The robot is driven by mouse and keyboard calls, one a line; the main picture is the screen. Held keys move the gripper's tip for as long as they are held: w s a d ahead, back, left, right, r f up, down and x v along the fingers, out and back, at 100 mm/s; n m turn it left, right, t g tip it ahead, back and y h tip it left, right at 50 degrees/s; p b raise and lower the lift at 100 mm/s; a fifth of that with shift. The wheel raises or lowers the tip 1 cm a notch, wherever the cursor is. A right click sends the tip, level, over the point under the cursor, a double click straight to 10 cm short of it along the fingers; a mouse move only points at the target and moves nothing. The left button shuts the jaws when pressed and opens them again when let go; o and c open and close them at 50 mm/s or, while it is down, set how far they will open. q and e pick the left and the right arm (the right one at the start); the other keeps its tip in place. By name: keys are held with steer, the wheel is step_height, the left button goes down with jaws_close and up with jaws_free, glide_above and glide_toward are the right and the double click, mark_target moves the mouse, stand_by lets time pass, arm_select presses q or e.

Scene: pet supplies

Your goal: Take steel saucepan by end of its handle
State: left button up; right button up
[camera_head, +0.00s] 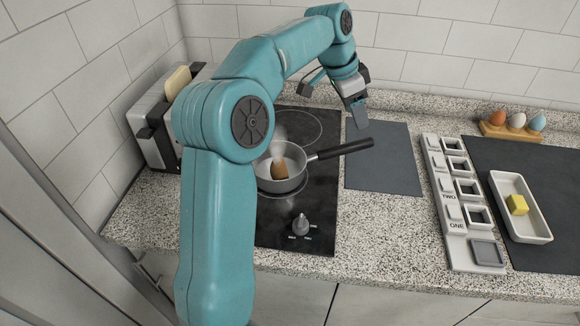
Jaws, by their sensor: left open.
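The steel saucepan (290,182) sits on the black cooktop (322,201), partly hidden behind my left arm. A brown piece of food (279,169) lies inside it. Its black handle (345,149) points right, and the handle's end reaches over the edge of the dark mat. My left gripper (357,118) is open and empty. In the picture it is above the handle, apart from it, with its fingers pointing down. My right gripper is not in view.
A toaster (150,129) with bread stands at the left wall. A dark grey mat (385,175) lies right of the cooktop. A white labelled strip (447,216), a white dish (510,185) with a yellow cube (517,204) and an egg holder (507,133) are farther right.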

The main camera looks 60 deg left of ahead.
mark_target(363, 141)
arm_select(q)
steer(key=x, duration=0.6)
steer(key=shift+d+f, duration=0.15)
steer(key=shift+d, duration=0.05)
steer(key=x, duration=0.5)
steer(key=shift+s+d+f+b, duration=0.1)
steer(key=shift+d+f+b, duration=0.15)
steer(key=shift+f, duration=0.2)
steer(key=shift+a+f, duration=0.1)
steer(key=shift+f, duration=0.3)
steer(key=shift+r, duration=0.1)
jaws_close()
